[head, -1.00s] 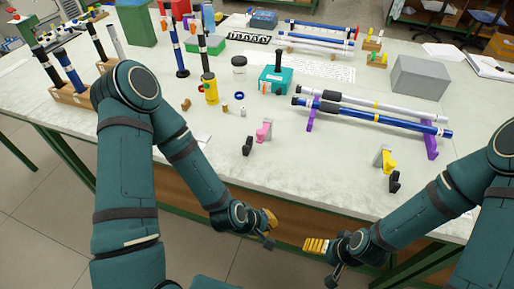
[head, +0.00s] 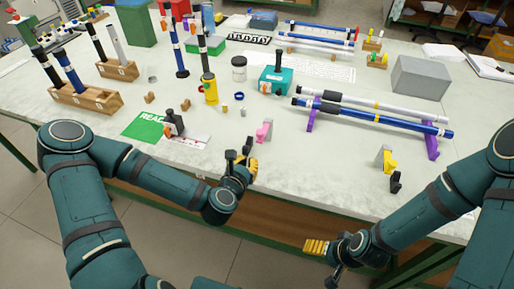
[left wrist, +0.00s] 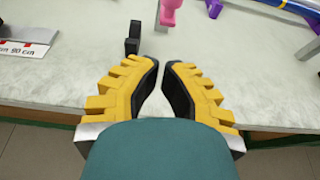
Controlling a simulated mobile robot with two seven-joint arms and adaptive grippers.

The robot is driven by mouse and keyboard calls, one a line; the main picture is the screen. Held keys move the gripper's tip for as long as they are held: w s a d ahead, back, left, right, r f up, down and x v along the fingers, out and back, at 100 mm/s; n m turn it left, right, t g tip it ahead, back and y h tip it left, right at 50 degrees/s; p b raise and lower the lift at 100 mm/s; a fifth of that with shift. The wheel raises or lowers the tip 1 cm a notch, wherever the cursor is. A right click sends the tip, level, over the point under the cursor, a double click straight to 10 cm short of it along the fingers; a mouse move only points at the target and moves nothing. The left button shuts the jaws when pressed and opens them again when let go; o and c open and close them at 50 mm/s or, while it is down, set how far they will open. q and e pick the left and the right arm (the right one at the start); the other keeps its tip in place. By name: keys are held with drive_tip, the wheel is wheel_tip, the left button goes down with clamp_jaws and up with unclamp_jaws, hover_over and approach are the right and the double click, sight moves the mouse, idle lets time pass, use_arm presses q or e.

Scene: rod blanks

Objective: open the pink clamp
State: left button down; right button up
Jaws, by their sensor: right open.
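The pink clamp (head: 264,131) stands near the table's front edge with a grey upright plate beside it. In the left wrist view its pink lower part (left wrist: 171,10) shows at the top edge, its upper part cut off. A small black block (left wrist: 132,46) stands in front of it to the left. My left gripper (left wrist: 162,64) points toward the clamp from the front edge, short of it and not touching. Its yellow fingers have a narrow gap at the tips with nothing between them. My right gripper (head: 306,245) is open and empty, in front of the table.
A yellow clamp (head: 387,160) with a black block (head: 395,182) stands to the right. Rods lie on purple supports (head: 432,147) behind. A yellow bottle (head: 210,90) and teal box (head: 275,80) stand farther back. A green-and-white sheet (head: 145,128) lies left.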

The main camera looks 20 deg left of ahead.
sight(264, 128)
use_arm(q)
drive_tip(key=shift+w+f+b, duration=0.35)
drive_tip(key=shift+w+b, duration=0.2)
drive_tip(key=shift+b, duration=0.15)
drive_tip(key=b+x, duration=0.2)
drive_tip(key=x, duration=0.6)
drive_tip(key=shift+w+d, duration=0.1)
drive_tip(key=shift+w, duration=0.25)
